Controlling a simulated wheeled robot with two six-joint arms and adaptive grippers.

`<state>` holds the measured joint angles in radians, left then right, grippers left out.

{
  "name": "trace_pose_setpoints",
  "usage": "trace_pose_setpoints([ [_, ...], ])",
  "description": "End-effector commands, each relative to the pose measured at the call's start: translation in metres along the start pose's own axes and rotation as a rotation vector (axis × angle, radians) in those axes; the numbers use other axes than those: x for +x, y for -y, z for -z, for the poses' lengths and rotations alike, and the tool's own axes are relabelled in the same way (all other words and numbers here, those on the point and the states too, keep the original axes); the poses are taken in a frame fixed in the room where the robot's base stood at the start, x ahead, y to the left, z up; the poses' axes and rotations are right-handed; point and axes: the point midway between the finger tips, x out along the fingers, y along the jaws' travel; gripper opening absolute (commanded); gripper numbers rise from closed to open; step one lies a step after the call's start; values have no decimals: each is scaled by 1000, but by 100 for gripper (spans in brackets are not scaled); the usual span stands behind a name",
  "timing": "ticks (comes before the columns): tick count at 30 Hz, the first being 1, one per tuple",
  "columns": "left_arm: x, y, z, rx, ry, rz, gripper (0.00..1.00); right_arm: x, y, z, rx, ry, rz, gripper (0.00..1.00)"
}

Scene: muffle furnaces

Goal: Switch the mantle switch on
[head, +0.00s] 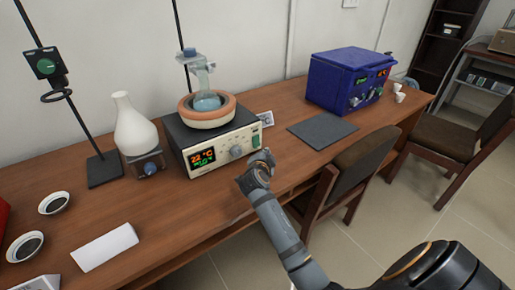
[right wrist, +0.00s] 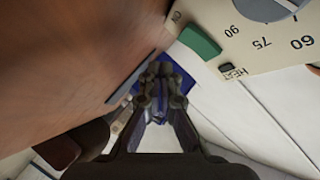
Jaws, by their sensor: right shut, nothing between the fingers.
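The heating mantle (head: 222,147) is a dark box with a cream front panel, standing on the wooden table. Its display (head: 202,157) is lit and reads 22 °C. A green switch (head: 256,140) sits at the right end of the panel; it also shows in the right wrist view (right wrist: 200,42), beside a dial marked with numbers and a HEAT label. I cannot tell which way the switch is tilted. My right gripper (head: 263,157) is shut and empty, just in front of and below the switch; its fingertips also show in the right wrist view (right wrist: 163,72), apart from the switch. My left gripper is out of view.
An orange-rimmed bowl (head: 207,117) with a glass flask (head: 206,98) sits on the mantle. A white flask (head: 133,125) on a small heater and a stand (head: 104,170) are to the left. A grey mat (head: 322,131) and blue furnace (head: 345,82) are right. A chair (head: 345,175) stands at the table's front.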

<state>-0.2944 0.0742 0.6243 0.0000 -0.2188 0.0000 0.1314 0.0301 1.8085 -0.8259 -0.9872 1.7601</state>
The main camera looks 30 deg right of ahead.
Motion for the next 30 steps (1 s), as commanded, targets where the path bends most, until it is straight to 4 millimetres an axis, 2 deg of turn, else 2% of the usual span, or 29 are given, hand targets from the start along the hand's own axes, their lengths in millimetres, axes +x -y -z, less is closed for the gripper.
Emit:
trace_pose_setpoints([
  [1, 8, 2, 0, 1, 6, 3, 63, 6, 0, -6, 1, -1, 1, 0],
  [3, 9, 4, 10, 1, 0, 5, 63, 10, 4, -8, 1, -1, 1, 0],
  [10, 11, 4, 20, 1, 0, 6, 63, 17, 12, -13, 1, -1, 0, 0],
  [30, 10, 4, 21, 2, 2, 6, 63, 18, 13, -12, 0, -1, 0, 0],
])
